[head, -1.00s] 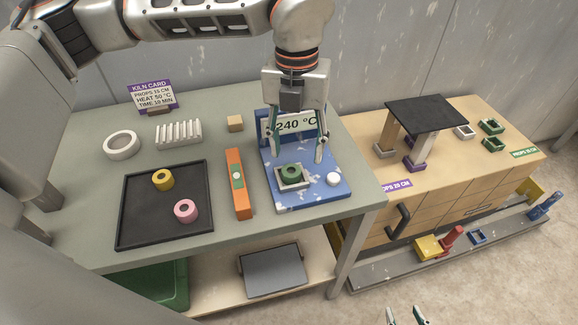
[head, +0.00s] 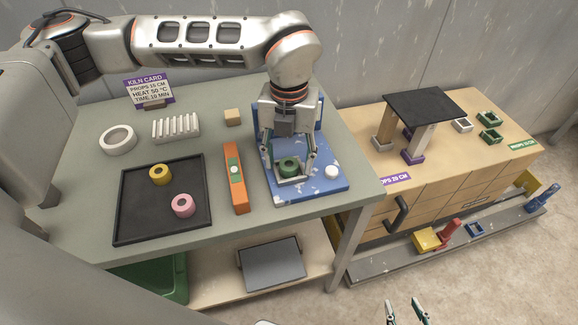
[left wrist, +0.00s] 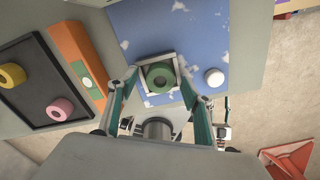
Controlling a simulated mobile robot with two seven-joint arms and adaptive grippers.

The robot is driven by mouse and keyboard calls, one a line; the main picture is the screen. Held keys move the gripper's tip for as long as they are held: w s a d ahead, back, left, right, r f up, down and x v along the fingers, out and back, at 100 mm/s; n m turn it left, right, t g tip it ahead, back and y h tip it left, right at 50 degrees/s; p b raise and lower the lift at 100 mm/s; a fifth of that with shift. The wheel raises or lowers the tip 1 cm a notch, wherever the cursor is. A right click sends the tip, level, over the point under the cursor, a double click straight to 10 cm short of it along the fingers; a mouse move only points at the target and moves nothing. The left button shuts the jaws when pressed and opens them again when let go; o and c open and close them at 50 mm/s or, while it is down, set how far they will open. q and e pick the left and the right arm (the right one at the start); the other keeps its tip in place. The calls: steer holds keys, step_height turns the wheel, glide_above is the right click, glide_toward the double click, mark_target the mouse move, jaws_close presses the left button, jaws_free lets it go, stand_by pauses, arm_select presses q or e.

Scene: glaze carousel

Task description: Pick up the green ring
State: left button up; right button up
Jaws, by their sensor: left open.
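The green ring (head: 288,165) sits in a small square grey-white holder (head: 292,181) on the blue speckled plate (head: 310,190). In the left wrist view, the ring (left wrist: 160,77) shows near the middle, its hole facing the camera. My left gripper (head: 293,173) is open, its fingers reaching down on either side of the holder and ring. I cannot tell whether the fingertips touch anything. My right gripper (head: 407,311) is at the bottom edge of the head view, its fingers apart and empty.
A white knob (head: 331,172) is right of the holder on the plate. An orange level-like bar (head: 236,190) lies left of it. A black tray (head: 135,210) holds a yellow ring (head: 160,174) and a pink ring (head: 183,205).

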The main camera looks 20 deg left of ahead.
arm_select(q)
steer(key=c, duration=1.2)
steer(key=shift+r, duration=0.15)
